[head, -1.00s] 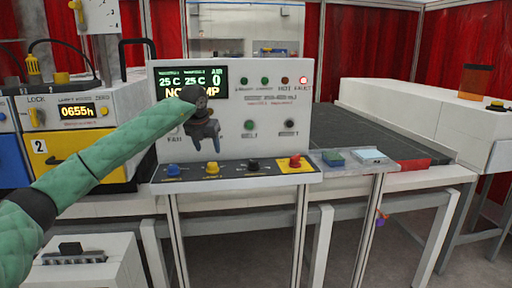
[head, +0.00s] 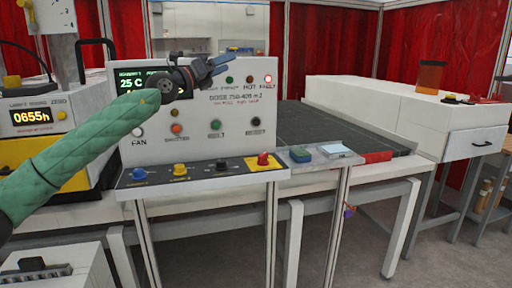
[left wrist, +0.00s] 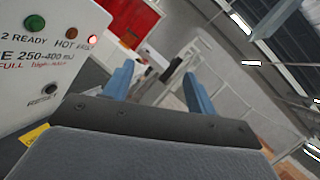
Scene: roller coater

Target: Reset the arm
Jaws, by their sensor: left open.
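My left arm in its green sleeve comes in from the left in the head view. My left gripper (head: 222,64) is in front of the upper part of the white control panel (head: 200,138), pointing right, and hides part of its display (head: 130,82). In the left wrist view the two blue fingers (left wrist: 158,88) stand apart with nothing between them. The panel's red fault lamp (head: 267,78) is lit, and it also shows in the left wrist view (left wrist: 94,38). My right gripper is not in view.
A ledge below the panel carries a blue knob (head: 139,175), a yellow knob (head: 180,170), a black knob (head: 222,165) and a red button (head: 263,160). A dark conveyor (head: 320,128) runs right to a white housing (head: 390,115). A yellow machine (head: 45,155) stands left.

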